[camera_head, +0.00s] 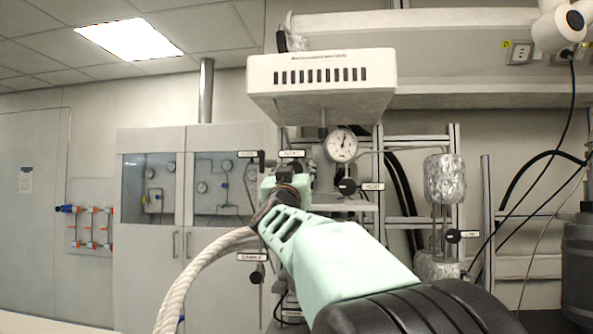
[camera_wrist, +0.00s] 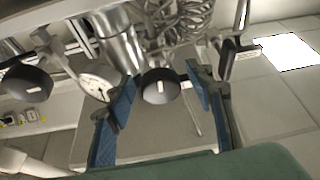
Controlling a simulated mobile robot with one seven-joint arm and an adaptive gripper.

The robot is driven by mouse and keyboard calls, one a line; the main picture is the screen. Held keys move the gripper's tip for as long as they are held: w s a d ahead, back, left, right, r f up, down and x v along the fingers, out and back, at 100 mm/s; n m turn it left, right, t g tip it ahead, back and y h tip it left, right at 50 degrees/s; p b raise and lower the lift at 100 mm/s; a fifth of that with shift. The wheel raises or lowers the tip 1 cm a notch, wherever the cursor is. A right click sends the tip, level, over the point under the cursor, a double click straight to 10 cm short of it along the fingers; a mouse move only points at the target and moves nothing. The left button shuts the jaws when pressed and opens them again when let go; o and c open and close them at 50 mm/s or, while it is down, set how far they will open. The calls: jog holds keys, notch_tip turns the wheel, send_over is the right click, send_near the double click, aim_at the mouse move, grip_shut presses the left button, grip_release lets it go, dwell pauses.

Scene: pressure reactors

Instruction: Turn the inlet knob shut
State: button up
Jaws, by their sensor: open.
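The inlet label (camera_head: 291,153) is on the reactor's pipework, just above my gripper (camera_head: 287,180) in the head view. The knob at that label is hidden behind my gripper there. In the wrist view a round black knob (camera_wrist: 160,92) with a white mark, which I take for the inlet knob, sits between the two blue-padded fingers of my gripper (camera_wrist: 160,78). The fingers are open, one on each side of the knob. Some gap shows on both sides, and I cannot tell of any contact.
A pressure gauge (camera_head: 341,144) and another black knob (camera_head: 347,186) are close to the right. A black lever handle (camera_head: 261,157) is close to the left. Foil-wrapped cylinders (camera_head: 444,179) stand further right. A white box (camera_head: 321,82) hangs above.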

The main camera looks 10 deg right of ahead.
jog(key=shift+c, duration=0.2)
jog(key=c, duration=1.2)
jog(key=shift+o, duration=0.2)
